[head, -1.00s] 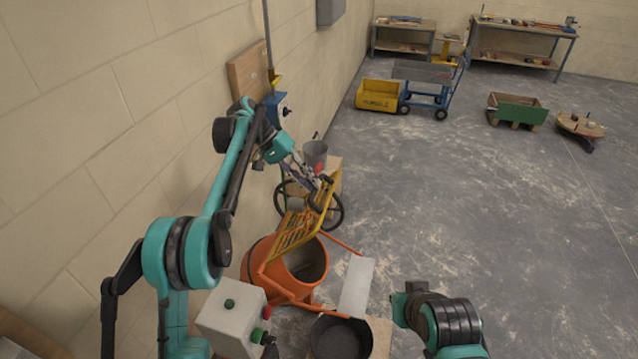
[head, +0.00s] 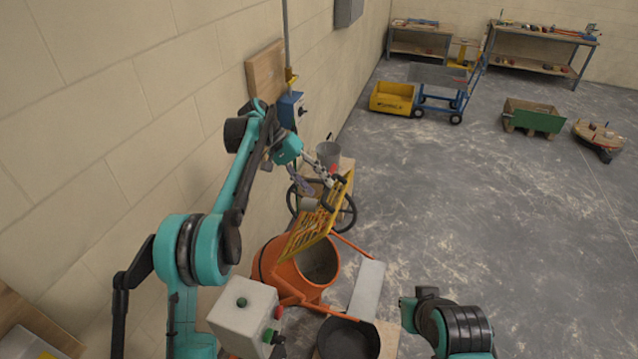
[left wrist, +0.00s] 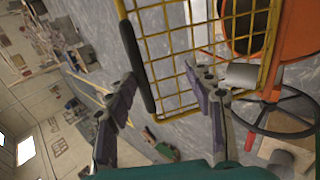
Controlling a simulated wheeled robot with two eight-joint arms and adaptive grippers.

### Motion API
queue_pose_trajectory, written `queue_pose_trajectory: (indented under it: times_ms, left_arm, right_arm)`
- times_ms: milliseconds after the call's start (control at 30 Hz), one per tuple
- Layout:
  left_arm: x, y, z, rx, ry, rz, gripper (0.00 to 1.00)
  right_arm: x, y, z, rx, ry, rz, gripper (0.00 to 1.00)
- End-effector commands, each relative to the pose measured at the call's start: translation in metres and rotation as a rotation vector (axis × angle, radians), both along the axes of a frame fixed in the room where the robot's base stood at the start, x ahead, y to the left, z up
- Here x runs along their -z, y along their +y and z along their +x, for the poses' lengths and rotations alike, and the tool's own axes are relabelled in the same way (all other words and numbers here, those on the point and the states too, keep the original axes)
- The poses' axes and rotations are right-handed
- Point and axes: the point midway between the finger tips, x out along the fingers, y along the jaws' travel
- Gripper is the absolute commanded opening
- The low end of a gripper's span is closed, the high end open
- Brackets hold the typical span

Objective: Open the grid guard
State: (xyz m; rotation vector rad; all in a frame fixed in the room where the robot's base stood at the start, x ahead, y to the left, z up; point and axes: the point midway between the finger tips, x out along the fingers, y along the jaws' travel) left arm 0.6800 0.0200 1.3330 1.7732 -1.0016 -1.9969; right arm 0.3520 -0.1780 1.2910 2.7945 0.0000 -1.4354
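The yellow grid guard (head: 312,228) stands steeply tilted above the mouth of the orange mixer drum (head: 318,264). Its dark handle bar runs along its upper edge and shows in the left wrist view (left wrist: 136,65), near the left finger's tip. My left gripper (head: 328,188) is at the guard's upper part. In the left wrist view my left gripper (left wrist: 165,80) has its fingers spread wide, with bars of the guard (left wrist: 172,62) beyond them. I cannot tell whether a finger touches the guard. My right arm is at lower right; its gripper is not discernible.
A grey control box (head: 243,318) with buttons stands left of the drum. A black tub (head: 347,340) is in front. A grey bucket (head: 328,154) stands behind the guard, by the wall.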

Motion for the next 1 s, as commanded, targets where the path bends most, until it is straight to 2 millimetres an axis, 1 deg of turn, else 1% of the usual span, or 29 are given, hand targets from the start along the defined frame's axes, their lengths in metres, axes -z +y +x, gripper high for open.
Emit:
queue_pose_trajectory:
  times_ms: [33,433,567,700,800,1000]
  left_arm:
    - [0.004,0.004,0.000,-0.001,0.002,0.011,0.34]
    - [0.000,0.005,0.001,-0.002,0.001,0.011,0.34]
    - [-0.013,0.015,0.004,-0.004,0.000,0.010,0.34]
    - [-0.033,0.029,0.008,-0.002,0.000,0.007,0.34]
    - [-0.045,0.037,0.011,0.000,0.001,0.007,0.34]
    - [-0.056,0.044,0.013,0.002,0.001,0.005,0.34]
  right_arm:
    - [0.000,0.000,0.000,0.000,0.000,0.000,0.00]
    - [0.000,0.000,0.000,0.000,0.000,0.000,0.00]
    - [0.000,0.000,0.000,0.000,0.000,0.000,0.00]
    - [0.000,0.000,0.000,0.000,0.000,0.000,0.00]
    - [0.000,0.000,0.000,0.000,0.000,0.000,0.00]
    - [0.000,0.000,0.000,0.000,0.000,0.000,0.00]
